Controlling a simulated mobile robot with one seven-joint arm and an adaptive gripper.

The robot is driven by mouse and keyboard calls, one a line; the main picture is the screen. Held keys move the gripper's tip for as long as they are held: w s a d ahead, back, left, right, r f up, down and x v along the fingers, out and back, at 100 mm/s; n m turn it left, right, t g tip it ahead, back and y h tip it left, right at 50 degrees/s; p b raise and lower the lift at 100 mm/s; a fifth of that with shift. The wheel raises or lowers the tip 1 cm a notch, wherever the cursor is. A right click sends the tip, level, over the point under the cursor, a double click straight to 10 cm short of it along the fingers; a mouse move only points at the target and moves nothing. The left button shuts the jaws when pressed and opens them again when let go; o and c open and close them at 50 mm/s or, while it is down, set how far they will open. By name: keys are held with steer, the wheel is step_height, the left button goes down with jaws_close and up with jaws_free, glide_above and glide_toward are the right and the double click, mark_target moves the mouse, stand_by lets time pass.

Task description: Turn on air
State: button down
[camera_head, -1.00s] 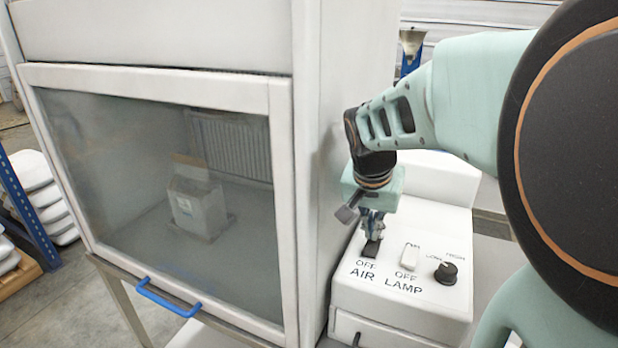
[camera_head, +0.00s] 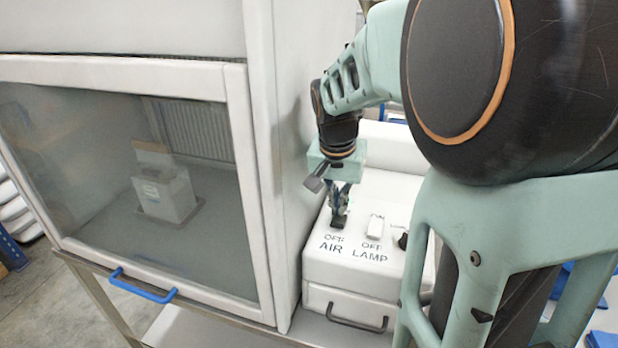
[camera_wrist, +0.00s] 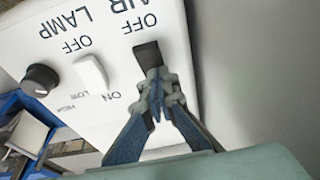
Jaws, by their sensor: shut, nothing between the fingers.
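The black AIR switch (camera_head: 338,224) sits on top of the white control box (camera_head: 350,283), above the labels OFF and AIR. It also shows in the wrist view (camera_wrist: 148,54), just beyond my fingertips. My gripper (camera_head: 340,211) is shut and empty, pointing down at the switch. In the wrist view my gripper (camera_wrist: 156,84) has its fingertips together at the ON-side end of the switch. I cannot tell whether they touch it. The fingers hide part of the switch and its ON label.
Beside it are the white LAMP switch (camera_wrist: 92,75) and a black knob (camera_wrist: 41,80). The cabinet (camera_head: 283,150) wall stands close on the left of my gripper. Its glass front has a blue handle (camera_head: 142,287). The box has a dark drawer handle (camera_head: 356,320).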

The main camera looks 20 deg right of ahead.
mark_target(336, 219)
steer(key=shift+s+a, duration=0.1)
steer(key=shift+s+a+r, duration=0.15)
steer(key=shift+s+a, duration=0.2)
steer(key=shift+s, duration=0.15)
steer(key=shift+w+r+p, duration=0.1)
steer(key=shift+r+p, duration=0.35)
steer(key=shift+r, duration=0.15)
step_height(336, 219, up, 13)
steer(key=p, duration=0.1)
steer(key=shift+p, duration=0.3)
steer(key=shift+f, duration=0.1)
